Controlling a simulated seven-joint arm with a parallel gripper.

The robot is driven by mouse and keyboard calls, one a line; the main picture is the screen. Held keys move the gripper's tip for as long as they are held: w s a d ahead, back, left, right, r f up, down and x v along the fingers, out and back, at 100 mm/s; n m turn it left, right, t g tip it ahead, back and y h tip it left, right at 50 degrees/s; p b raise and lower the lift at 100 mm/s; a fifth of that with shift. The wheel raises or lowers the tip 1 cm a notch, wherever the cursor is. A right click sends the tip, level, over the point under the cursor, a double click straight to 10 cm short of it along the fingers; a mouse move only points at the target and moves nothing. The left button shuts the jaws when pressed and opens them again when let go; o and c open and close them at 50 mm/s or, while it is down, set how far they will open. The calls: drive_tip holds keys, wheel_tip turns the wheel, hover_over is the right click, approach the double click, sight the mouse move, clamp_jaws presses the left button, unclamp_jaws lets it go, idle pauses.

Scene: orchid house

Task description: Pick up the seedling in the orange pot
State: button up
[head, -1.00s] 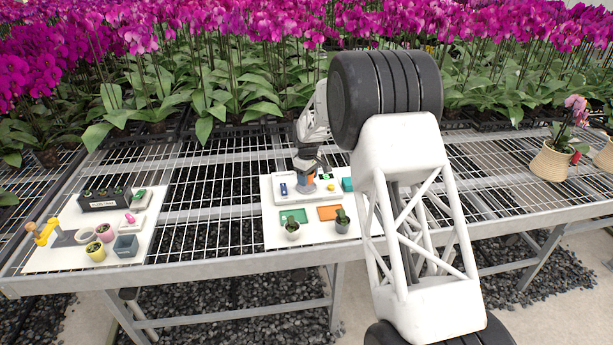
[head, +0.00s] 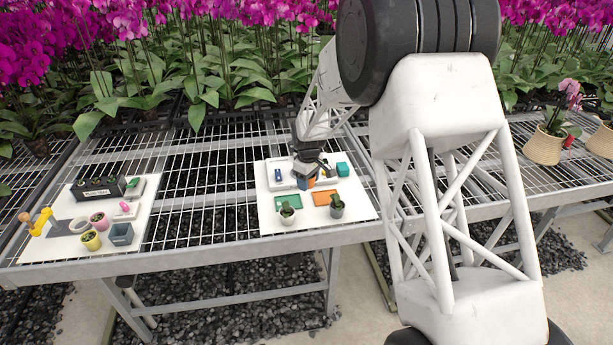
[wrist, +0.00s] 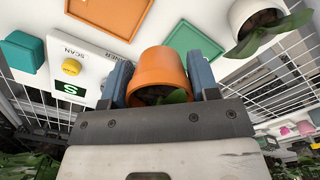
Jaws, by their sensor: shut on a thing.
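The orange pot (wrist: 158,70) sits between the blue fingers of my gripper (wrist: 160,82) in the wrist view, and the gripper is shut on it. A green leaf of the seedling (wrist: 177,97) shows at the pot's mouth; the rest of the plant is hidden. In the head view my gripper (head: 308,178) is over the right-hand white board (head: 350,216), near the scanner. Only a little orange shows below it there. I cannot tell how high the pot is above the board.
An orange mat (head: 325,198) and a green mat (head: 288,202) lie on the board. A grey pot (head: 337,209) and a white pot (head: 287,217) with plants stand in front. A teal block (head: 342,170) is at the back right. Bare bench mesh lies left of the board.

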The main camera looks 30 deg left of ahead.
drive_tip(key=shift+s+d+r, duration=0.1)
drive_tip(key=shift+s+d, duration=0.3)
idle(0.5)
wheel_tip(320, 180, up, 2)
hover_over(291, 202)
drive_tip(key=shift+r, duration=0.15)
idle(0.3)
drive_tip(key=shift+f, duration=3.15)
drive_tip(key=shift+f, duration=1.9)
drive_tip(key=shift+f, duration=0.15)
